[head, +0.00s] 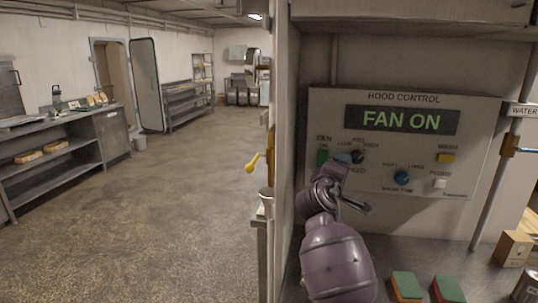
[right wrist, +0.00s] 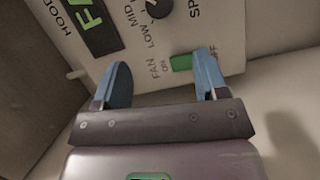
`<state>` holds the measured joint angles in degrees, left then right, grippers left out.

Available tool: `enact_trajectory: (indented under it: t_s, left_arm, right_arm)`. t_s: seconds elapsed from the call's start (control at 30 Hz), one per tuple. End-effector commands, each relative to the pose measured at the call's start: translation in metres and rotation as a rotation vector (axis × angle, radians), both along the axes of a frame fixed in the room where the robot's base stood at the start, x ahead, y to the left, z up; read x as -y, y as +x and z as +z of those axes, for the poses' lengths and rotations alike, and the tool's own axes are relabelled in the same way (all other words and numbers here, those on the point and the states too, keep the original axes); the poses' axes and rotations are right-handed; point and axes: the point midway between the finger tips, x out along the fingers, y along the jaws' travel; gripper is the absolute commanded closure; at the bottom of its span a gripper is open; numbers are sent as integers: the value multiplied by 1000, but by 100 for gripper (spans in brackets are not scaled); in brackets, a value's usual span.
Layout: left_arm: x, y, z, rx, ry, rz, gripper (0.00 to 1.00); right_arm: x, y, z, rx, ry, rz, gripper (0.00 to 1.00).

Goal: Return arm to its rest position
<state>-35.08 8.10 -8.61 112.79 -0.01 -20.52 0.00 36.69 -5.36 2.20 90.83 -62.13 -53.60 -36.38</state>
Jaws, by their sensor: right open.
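My right arm reaches up from the bottom of the head view to the hood control panel (head: 420,180). Its gripper (head: 340,160) is close to the panel's lower left, partly hidden by my own wrist. In the right wrist view the gripper (right wrist: 162,72) is open, its two blue fingers apart with nothing between them. The green fan switch (right wrist: 181,63) shows beyond the fingers, near the right one; I cannot tell whether they touch. The switch also shows in the head view (head: 321,157). The display (head: 402,121) reads "FAN ON". My left gripper is not in view.
Below the panel, a counter holds red and green blocks (head: 407,286), a cardboard box (head: 513,248) and a can at the right edge. A wall edge (head: 284,130) stands left of the arm. Open floor (head: 160,220) lies farther left, beside metal shelving (head: 60,160).

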Motion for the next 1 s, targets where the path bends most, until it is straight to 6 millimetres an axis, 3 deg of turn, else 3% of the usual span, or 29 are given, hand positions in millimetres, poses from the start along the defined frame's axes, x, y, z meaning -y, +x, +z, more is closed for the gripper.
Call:
enact_trajectory:
  t_s: [0.2, 0.37, 0.67, 1.0]
  left_arm:
    - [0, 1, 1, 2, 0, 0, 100]
    - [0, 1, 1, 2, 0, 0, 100]
    - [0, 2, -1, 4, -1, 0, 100]
    - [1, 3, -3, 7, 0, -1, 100]
  right_arm:
    - [-31, 5, 23, 213, 288, 236, 33]
    - [-38, -6, 3, 292, 488, 371, 33]
    - [-27, -56, -90, 323, 865, 517, 33]
    - [-1, -152, -212, 257, 1200, 501, 33]
